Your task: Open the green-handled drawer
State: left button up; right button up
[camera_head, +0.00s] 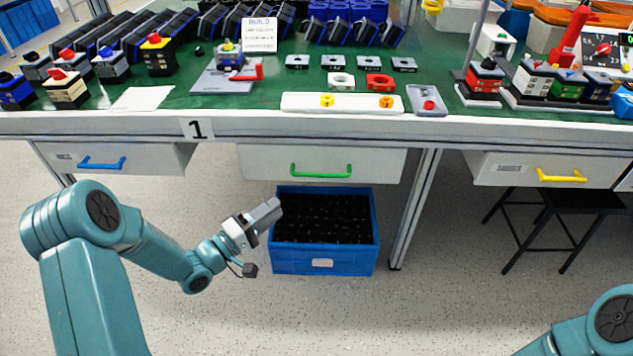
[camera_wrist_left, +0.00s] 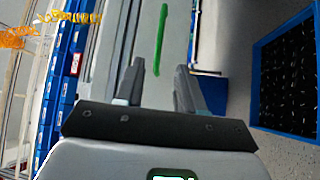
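The green handle (camera_head: 321,171) is on a white drawer (camera_head: 385,163) under the middle of the workbench. The drawer looks shut, its front close below the table edge. The handle also shows in the left wrist view (camera_wrist_left: 161,38), upright there and beyond my fingertips. My left gripper (camera_head: 270,212) is below and left of the handle, apart from it. In the left wrist view its two fingers (camera_wrist_left: 158,82) are spread with nothing between them. My right gripper is out of view; only part of my right arm shows at the lower right.
A blue crate (camera_head: 322,268) of dark parts stands on the floor below the drawer, close to my left gripper. A blue-handled drawer (camera_head: 140,160) is to the left and a yellow-handled one (camera_head: 500,168) to the right. A table leg (camera_head: 414,210) and a black stool (camera_head: 570,200) stand right.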

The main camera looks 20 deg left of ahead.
pick_arm(q)
jog(key=b, duration=0.3)
send_near(316, 179)
jog(key=w+d+r, duration=0.4)
jog(key=d+r, duration=0.2)
jog(key=shift+d, duration=0.1)
grip_shut()
